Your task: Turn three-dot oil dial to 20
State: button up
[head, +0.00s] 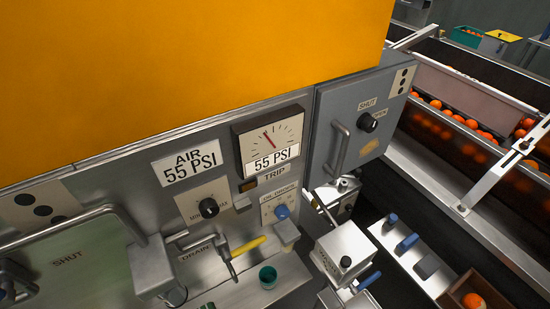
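A small pale dial plate (275,203) is on the grey front panel, below the word TRIP. Its heading seems to begin with OIL, but the small print is too blurred to read. A blue knob (281,212) sits on the plate, and I cannot tell which mark it points at. A plate with three black dots (403,80) is at the upper right of the grey box, and another dotted plate (42,208) is at the far left of the panel. I cannot make out my gripper in this view.
A gauge (268,138) and AIR sign both read 55 PSI. A black MIN knob (208,208), a yellow lever (249,246) and a metal block (345,250) surround the dial. A handled grey box (352,130) marked SHUT projects right. Orange-filled channels (470,75) lie beyond.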

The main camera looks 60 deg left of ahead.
aim_at(282, 212)
jog(key=u, duration=1.3)
